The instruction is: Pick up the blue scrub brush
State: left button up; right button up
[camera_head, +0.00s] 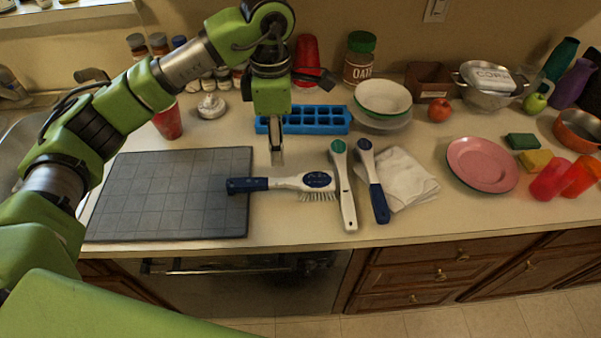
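A scrub brush (318,181) with a blue handle and a white head with a blue oval lies across the counter, bristles toward the front. Its handle end rests over the right edge of the dark grey mat. A second brush (374,187) with a blue handle and blue oval lies to the right. Between them lies a white brush (345,190) with a green oval. My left gripper (277,157) points down just behind the first brush's handle, apparently above the counter, with nothing visible in it. Its finger opening is too small to judge. My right gripper is not in view.
A blue ice tray (325,121) lies behind the gripper. A white cloth (407,185) touches or nears the second brush. Stacked bowls (383,97), a pink plate (482,164) and red cups (550,179) stand to the right.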

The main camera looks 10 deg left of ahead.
pick_arm(q)
jog(key=p, duration=0.2)
send_over(281, 181)
jog(key=f, duration=0.6)
jog(key=shift+a, duration=0.25)
notch_tip(281, 181, down, 3)
jog(key=shift+d+r+p, duration=0.15)
jog(key=shift+p, duration=0.6)
notch_tip(281, 181, down, 2)
jog(key=shift+f+p, duration=0.25)
jog(key=shift+p, duration=0.3)
jog(key=shift+f, duration=0.55)
grip_shut()
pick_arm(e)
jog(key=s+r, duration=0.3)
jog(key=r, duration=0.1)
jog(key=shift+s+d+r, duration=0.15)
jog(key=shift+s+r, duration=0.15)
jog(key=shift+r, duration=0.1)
